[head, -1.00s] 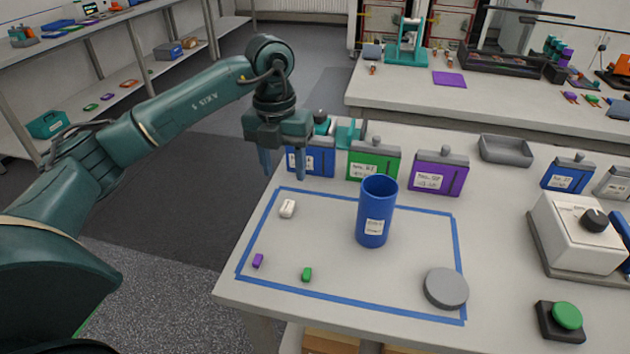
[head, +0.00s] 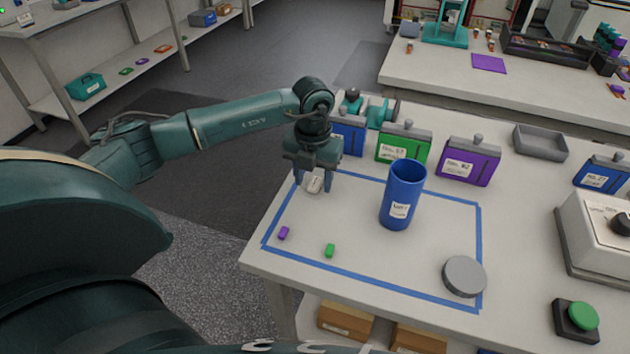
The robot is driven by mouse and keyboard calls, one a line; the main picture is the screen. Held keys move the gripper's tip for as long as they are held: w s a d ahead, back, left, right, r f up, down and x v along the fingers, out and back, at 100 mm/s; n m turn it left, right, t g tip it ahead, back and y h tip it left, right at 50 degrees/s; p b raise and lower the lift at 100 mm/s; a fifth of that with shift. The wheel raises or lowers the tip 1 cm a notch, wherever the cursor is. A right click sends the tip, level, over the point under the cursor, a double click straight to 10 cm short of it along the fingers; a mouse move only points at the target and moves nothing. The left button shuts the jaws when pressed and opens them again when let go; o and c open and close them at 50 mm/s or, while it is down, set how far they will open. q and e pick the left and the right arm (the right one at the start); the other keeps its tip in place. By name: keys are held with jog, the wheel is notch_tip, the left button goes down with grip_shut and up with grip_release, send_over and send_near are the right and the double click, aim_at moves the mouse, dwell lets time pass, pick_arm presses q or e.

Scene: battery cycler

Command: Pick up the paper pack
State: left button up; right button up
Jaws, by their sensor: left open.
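A small white pack (head: 314,186), which looks like the paper pack, lies in the far left corner of the blue taped rectangle (head: 367,286) on the table. My left gripper (head: 313,178) is open and points down over it. In the picture its fingers appear on either side of the pack. I cannot tell how far down they reach around it. The gripper's body hides part of the table behind it. My right gripper is not in view.
A blue cylinder (head: 402,195) stands upright right of the pack. A purple piece (head: 284,233), a green piece (head: 330,250) and a grey disc (head: 464,276) lie inside the tape. Labelled blue, green (head: 403,143) and purple (head: 468,161) boxes stand just behind.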

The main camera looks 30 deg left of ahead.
pick_arm(q)
jog(key=shift+f, duration=0.55)
jog(key=c, duration=1.1)
